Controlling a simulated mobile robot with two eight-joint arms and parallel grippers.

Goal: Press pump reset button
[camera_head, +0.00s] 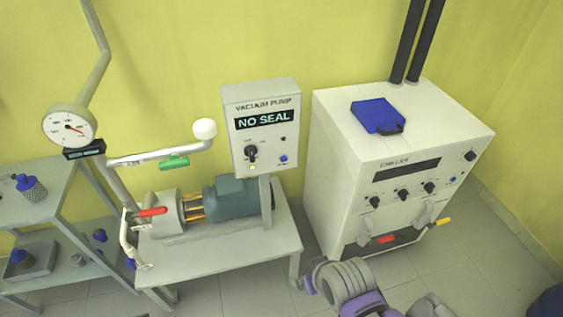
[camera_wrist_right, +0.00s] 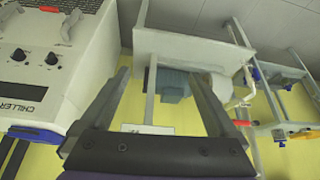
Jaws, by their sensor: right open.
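The vacuum pump control box (camera_head: 262,125) stands on a post at the pump bench, its display reading "NO SEAL". A small blue button (camera_head: 283,158) is at the lower right of its face, beside a black knob (camera_head: 251,153). The pump (camera_wrist_right: 173,84) shows between the fingers; a pale edge, perhaps the control box, shows at the gripper base. The button is not visible there. My left gripper is out of view.
Left are a gauge (camera_head: 70,127), pipework with a green-handled valve (camera_head: 174,163), and a shelf (camera_head: 50,205). Part of my arm shows low at center.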

